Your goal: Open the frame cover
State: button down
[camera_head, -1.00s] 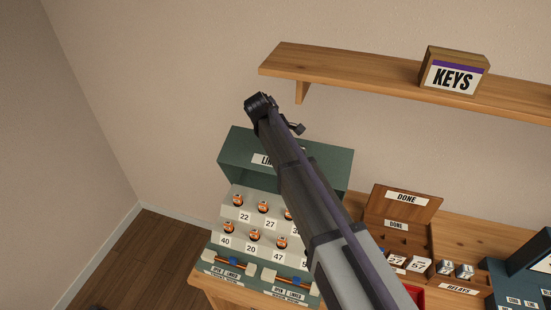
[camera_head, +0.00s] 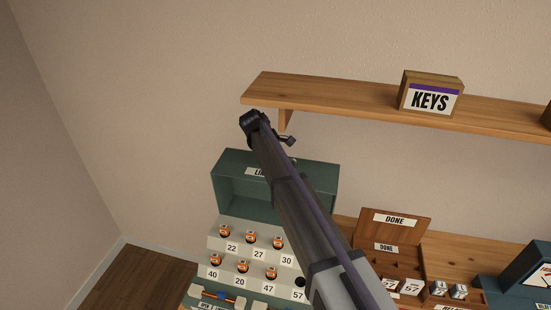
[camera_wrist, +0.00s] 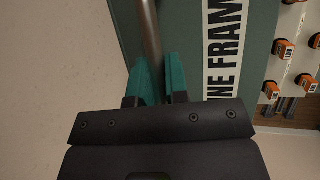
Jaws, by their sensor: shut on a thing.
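The green frame cover (camera_head: 230,190) stands raised at the back of the line frame in the head view, with the numbered rows exposed in front of it. In the wrist view its green face (camera_wrist: 185,25) carries a "LINE FRAME" label, partly cut off. My gripper (camera_wrist: 158,78) has its teal fingers shut on a grey metal bar (camera_wrist: 150,30), which looks like the cover's handle, beside the label. In the head view my dark arm crosses the cover's right part, and my gripper is hidden there.
Numbered orange-topped parts (camera_head: 250,237) sit in rows below the cover. A wooden shelf (camera_head: 330,103) with a "KEYS" box (camera_head: 430,95) is above. A "DONE" box (camera_head: 393,228) stands to the right, beside a blue-green meter box (camera_head: 530,275).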

jog(key=c, duration=1.1)
grip_release()
jog(key=shift+c, duration=0.2)
jog(key=shift+s+a+r, duration=0.1)
jog(key=shift+r, duration=0.15)
jog(key=p+v, duration=0.3)
jog(key=shift+a, duration=0.2)
send_over(239, 173)
jog(key=shift+f, duration=0.2)
